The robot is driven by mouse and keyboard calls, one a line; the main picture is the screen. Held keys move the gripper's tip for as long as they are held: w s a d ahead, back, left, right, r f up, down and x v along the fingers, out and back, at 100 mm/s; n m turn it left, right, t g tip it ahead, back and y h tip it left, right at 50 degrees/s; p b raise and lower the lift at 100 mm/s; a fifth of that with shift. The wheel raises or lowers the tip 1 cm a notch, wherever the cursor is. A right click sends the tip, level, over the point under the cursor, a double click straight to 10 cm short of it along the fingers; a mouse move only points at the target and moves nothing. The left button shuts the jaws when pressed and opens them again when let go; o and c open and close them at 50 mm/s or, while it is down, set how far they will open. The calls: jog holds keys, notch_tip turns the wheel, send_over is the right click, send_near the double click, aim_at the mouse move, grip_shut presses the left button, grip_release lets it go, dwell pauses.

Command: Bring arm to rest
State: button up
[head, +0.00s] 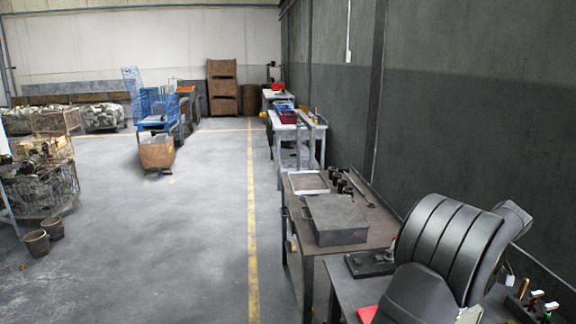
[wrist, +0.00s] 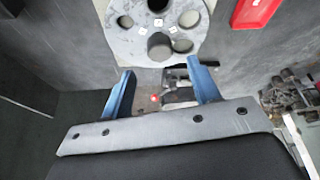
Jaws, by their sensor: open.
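My gripper (wrist: 160,67) shows in the wrist view with its two blue fingers spread apart and nothing between them. Beyond the fingertips is a round grey plate (wrist: 148,42) with several holes and small white labelled squares. In the head view my dark grey arm (head: 445,240) stands at the lower right, over the near bench. My gripper's fingers cannot be seen in the head view.
A red tray (wrist: 256,14) lies at the upper right of the wrist view. In the head view a metal box (head: 337,222) sits on a bench beside the wall. A device with a red-topped lever (head: 378,258) stands near my arm. The floor (head: 200,215) at left is largely clear.

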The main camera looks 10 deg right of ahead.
jog(key=x, duration=0.5)
jog(key=shift+w+f, duration=0.1)
jog(key=shift+f, duration=0.2)
jog(key=shift+w+f, duration=0.15)
jog(key=shift+f, duration=0.05)
jog(key=shift+a+r+m+h, duration=0.1)
jog(key=shift+m+h, duration=0.2)
jog(key=shift+m, duration=0.3)
jog(key=m+h, duration=0.1)
jog(key=m, duration=0.4)
jog(key=shift+a+h, duration=0.1)
jog(key=shift+h, duration=0.3)
jog(key=shift+a+m+g+h, duration=0.15)
jog(key=shift+m+h, duration=0.35)
jog(key=shift+m, duration=0.9)
jog(key=shift+m+g+h, duration=0.25)
jog(key=shift+m+h, duration=0.25)
jog(key=shift+m, duration=0.9)
jog(key=shift+v, duration=1.55)
